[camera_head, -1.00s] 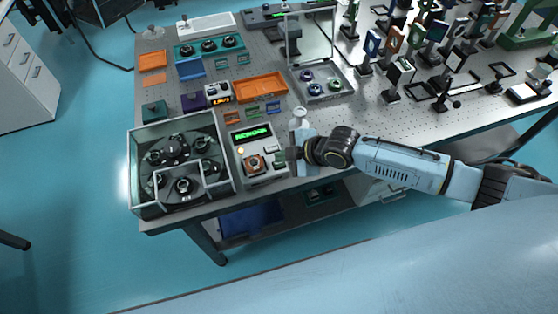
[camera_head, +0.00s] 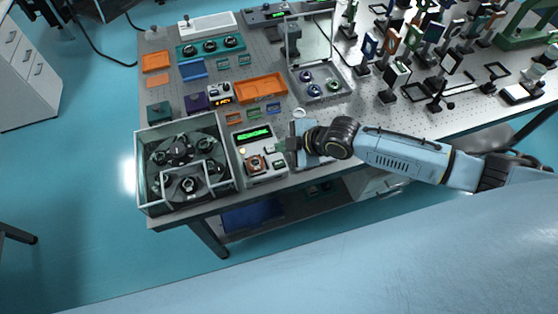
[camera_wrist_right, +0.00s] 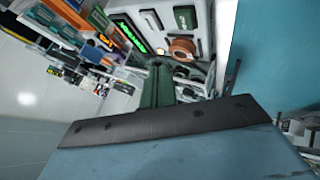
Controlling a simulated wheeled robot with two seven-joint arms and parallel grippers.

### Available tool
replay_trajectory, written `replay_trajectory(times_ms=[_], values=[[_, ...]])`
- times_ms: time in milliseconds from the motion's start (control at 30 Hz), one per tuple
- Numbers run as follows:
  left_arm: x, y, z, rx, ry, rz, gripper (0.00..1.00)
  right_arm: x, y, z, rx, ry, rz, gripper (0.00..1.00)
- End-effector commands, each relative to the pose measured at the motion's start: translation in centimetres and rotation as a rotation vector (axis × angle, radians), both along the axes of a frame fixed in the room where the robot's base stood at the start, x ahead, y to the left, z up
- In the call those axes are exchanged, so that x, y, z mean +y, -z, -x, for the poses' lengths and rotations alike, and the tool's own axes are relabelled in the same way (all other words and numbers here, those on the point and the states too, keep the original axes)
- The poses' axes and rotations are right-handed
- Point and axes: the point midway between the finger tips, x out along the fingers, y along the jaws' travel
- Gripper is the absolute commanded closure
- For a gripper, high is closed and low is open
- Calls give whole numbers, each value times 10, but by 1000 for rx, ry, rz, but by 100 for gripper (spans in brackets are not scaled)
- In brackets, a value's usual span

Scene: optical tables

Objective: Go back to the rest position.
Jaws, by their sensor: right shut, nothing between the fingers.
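My right gripper (camera_head: 284,145) is at the end of the light blue arm that comes in from the right in the head view. It is over the front edge of the optical table (camera_head: 350,134), just right of the control box with a green display (camera_head: 255,134). In the right wrist view, the dark green fingers (camera_wrist_right: 160,88) are together with nothing between them. The control box (camera_wrist_right: 165,22) shows beyond them, with its round copper-coloured knob (camera_wrist_right: 183,46). My left gripper is not in view.
A walled box with a round carousel (camera_head: 180,172) stands left of the control box. Orange trays (camera_head: 260,88) and small parts lie behind. A framed stand (camera_head: 322,84) and many optic mounts (camera_head: 397,76) fill the right side. Open floor (camera_head: 80,240) lies at the left.

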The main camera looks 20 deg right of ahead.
Motion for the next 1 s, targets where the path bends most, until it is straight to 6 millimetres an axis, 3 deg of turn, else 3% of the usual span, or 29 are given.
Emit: replay_trajectory(times_ms=[533,633,867,1000], values=[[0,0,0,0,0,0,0,0,0,0,0,0,-1,100],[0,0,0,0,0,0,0,8,1,7,15,2,-12,100],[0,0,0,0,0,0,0,58,-12,66,164,122,-117,100],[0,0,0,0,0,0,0,58,-30,105,288,334,-179,100]])
